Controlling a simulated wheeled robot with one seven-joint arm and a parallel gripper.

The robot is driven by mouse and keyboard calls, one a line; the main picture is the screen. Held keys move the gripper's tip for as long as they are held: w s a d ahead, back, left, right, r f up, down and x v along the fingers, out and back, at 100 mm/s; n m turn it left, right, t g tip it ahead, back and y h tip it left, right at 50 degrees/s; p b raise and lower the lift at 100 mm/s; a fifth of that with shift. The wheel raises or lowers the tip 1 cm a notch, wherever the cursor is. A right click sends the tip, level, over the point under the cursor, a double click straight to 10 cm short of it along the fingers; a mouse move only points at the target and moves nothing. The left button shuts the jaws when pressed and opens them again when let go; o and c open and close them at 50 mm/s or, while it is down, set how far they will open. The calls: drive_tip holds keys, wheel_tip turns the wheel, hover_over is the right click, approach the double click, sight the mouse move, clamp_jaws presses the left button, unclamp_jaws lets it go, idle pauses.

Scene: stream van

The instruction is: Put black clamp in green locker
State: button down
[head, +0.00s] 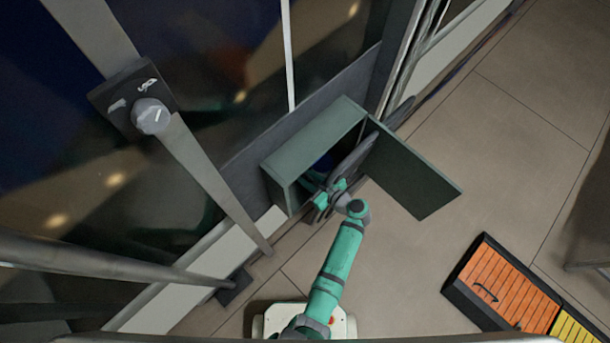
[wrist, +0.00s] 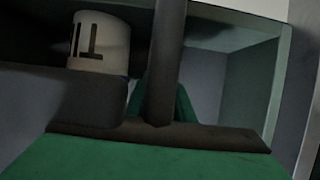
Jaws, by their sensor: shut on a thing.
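The green locker (head: 315,140) stands against the van-side wall in the head view, its door (head: 415,175) swung open to the right. My gripper (head: 328,190) is at the locker's open front, shut on the black clamp. The clamp (head: 354,155) is a long dark grey shape, tilted, across the opening between locker and door. In the wrist view the dark clamp (wrist: 168,55) fills the middle, with the locker's inner wall (wrist: 250,85) behind it. The fingertips are hard to make out. I cannot tell how much of the clamp is inside.
A white cylinder with black marks (wrist: 100,42) shows behind the clamp at left in the wrist view. A dark blue thing (head: 322,163) is in the locker. A grey pole (head: 215,180) stands left. An orange slatted box (head: 502,285) lies at lower right. The floor between is clear.

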drive_tip(key=c, duration=1.5)
unclamp_jaws()
drive_tip(key=shift+c, duration=0.2)
drive_tip(key=shift+d, duration=0.1)
